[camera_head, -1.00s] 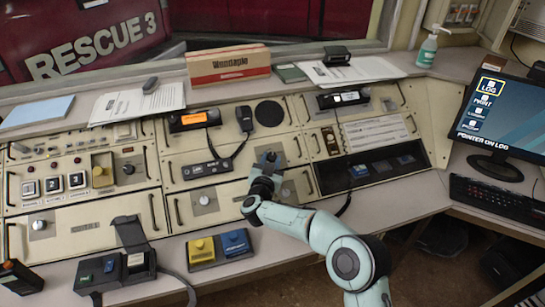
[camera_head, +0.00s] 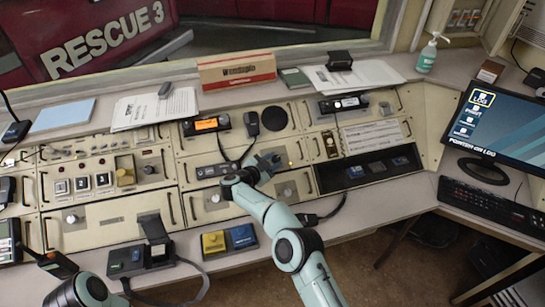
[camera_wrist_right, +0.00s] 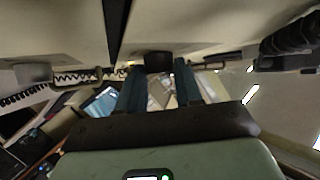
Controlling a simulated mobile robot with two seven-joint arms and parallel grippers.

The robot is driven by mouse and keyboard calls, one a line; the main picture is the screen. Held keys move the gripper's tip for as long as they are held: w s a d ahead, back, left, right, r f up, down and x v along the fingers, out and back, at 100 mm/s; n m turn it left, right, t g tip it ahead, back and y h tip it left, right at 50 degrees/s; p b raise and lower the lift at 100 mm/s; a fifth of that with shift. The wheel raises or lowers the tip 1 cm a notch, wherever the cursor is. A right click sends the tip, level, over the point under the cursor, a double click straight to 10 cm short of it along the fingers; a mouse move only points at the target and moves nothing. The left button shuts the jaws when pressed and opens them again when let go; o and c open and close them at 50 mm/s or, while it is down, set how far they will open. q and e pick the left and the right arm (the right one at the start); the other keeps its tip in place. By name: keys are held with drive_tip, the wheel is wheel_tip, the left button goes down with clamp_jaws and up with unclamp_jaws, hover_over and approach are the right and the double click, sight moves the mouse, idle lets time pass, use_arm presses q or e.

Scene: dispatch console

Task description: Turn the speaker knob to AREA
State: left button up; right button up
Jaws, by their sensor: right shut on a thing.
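My right gripper (camera_head: 269,162) is at the console panel below the round speaker (camera_head: 274,118). It is shut on a small dark knob (camera_wrist_right: 158,62), which shows between the two fingers in the right wrist view. In the head view the gripper mostly hides this knob, and its pointer and labels cannot be read. A silver knob (camera_head: 214,200) stands on a plate lower left of the gripper, apart from it. My left gripper is not in view; only a piece of my left arm shows at the bottom left.
A yellow and blue block pair (camera_head: 228,239) and a black box (camera_head: 140,260) stand on the front ledge. A monitor (camera_head: 495,125) and keyboard (camera_head: 490,203) are at the right.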

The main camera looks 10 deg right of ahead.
idle(0.4)
drive_tip(key=o, duration=1)
drive_tip(key=shift+o, duration=0.2)
drive_tip(key=shift+a, duration=0.1)
drive_tip(key=shift+s+a+r, duration=0.1)
drive_tip(key=shift+s+a, duration=0.15)
drive_tip(key=shift+a, duration=0.05)
drive_tip(key=b+v, duration=0.2)
drive_tip(key=v, duration=1)
drive_tip(key=shift+a, duration=0.15)
drive_tip(key=shift+s, duration=0.1)
